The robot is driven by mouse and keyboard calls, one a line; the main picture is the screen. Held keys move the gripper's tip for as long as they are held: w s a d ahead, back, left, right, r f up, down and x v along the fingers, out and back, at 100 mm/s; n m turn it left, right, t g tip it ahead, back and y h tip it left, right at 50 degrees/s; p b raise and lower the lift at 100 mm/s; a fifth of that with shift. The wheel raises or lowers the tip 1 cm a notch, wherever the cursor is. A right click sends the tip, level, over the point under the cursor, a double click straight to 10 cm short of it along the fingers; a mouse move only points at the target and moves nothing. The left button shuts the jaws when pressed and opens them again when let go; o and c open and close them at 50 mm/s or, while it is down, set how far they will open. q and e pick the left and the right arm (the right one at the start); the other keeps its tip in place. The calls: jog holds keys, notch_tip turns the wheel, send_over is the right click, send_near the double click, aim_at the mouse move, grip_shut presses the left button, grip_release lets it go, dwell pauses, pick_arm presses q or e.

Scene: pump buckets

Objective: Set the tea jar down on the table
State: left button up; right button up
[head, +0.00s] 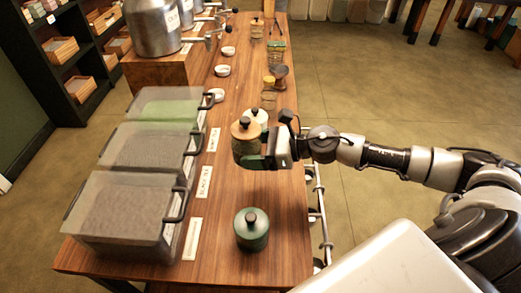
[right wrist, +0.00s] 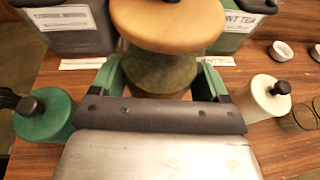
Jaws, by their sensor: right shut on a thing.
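The tea jar (head: 244,140) has a round wooden lid with a dark knob and a clear body with greenish contents. My right gripper (head: 268,153) is shut around its body. The jar is upright over the wooden table (head: 225,240); I cannot tell whether its base touches the top. In the right wrist view the wooden lid (right wrist: 168,27) is large, with the jar body (right wrist: 160,75) between the green fingers. The lower body is hidden by my gripper. My left gripper is not in view.
A green jar (head: 251,232) stands nearer on the table, and a white-lidded jar (head: 258,114) just behind the held one. Clear bins (head: 125,205) line the left side. Small white bowls (head: 222,71) and glass jars (head: 269,97) stand farther back. Bare wood lies between the held and green jars.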

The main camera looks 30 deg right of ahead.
jog(key=shift+w+a+r+m+t+h, duration=0.4)
jog(key=shift+a+r+m+t+h, duration=0.3)
jog(key=shift+a+r+m+t, duration=0.1)
